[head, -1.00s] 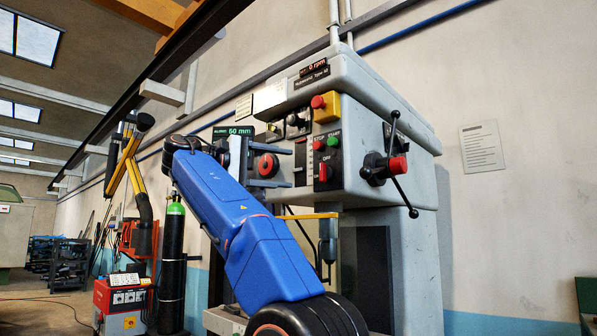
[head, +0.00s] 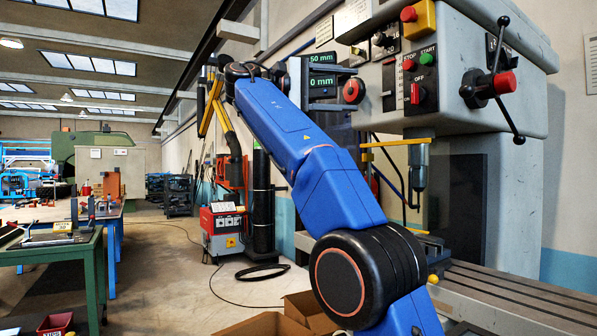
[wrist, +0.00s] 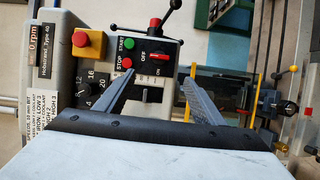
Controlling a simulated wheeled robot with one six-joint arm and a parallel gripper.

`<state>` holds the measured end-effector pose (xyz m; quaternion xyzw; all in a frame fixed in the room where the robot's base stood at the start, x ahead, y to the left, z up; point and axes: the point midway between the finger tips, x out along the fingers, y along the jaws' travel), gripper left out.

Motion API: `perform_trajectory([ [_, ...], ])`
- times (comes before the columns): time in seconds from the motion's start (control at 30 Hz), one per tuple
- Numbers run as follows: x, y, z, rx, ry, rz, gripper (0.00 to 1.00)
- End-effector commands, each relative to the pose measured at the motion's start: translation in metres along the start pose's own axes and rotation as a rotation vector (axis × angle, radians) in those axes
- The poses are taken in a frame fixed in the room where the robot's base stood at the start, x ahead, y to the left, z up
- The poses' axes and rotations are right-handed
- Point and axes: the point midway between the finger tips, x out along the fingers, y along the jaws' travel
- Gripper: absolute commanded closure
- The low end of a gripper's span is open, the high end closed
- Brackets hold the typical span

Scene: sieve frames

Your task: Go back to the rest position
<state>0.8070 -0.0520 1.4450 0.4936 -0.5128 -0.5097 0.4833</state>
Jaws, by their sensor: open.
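My gripper (head: 356,89) is open and empty in the head view, at the end of my blue arm. Its two grey fingers point right, beside the drilling machine (head: 520,85). In the wrist view my gripper (wrist: 156,80) shows both fingers spread apart, with nothing between them. They point toward the control panel (wrist: 147,52) with its STOP and START buttons. The fingers overlap the panel's lower part in that view. No contact is visible, but the exact gap cannot be told. The panel also shows in the head view (head: 420,77), right of the fingertips.
A red knob (head: 353,90) appears behind the fingertips, below green readouts (head: 322,58). A yellow emergency-stop box (head: 420,18) and a black-handled lever (head: 490,84) are on the machine. Cardboard boxes (head: 265,325) lie low near my arm. A green bench (head: 55,248) stands left; open floor lies between.

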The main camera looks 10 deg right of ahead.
Motion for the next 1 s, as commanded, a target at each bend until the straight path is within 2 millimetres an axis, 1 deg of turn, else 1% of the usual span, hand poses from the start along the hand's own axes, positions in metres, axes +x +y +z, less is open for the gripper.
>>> perform_trajectory([
  [0.13, 0.003, 0.000, 0.000, -0.004, 0.007, -0.002, 0.38],
  [0.23, 0.012, -0.002, -0.004, -0.020, 0.037, -0.009, 0.38],
  [0.37, 0.035, -0.013, -0.011, -0.060, 0.114, -0.037, 0.38],
  [0.47, 0.053, -0.029, -0.016, -0.095, 0.186, -0.072, 0.38],
  [0.57, 0.070, -0.051, -0.017, -0.124, 0.255, -0.119, 0.38],
  [0.67, 0.084, -0.079, -0.014, -0.148, 0.319, -0.176, 0.38],
  [0.77, 0.096, -0.111, -0.007, -0.166, 0.378, -0.242, 0.38],
  [0.87, 0.105, -0.146, 0.004, -0.178, 0.431, -0.317, 0.38],
  [0.9, 0.109, -0.161, 0.009, -0.181, 0.450, -0.348, 0.38],
  [0.97, 0.113, -0.185, 0.019, -0.184, 0.475, -0.399, 0.38],
  [1.0, 0.115, -0.201, 0.026, -0.183, 0.491, -0.434, 0.38],
])
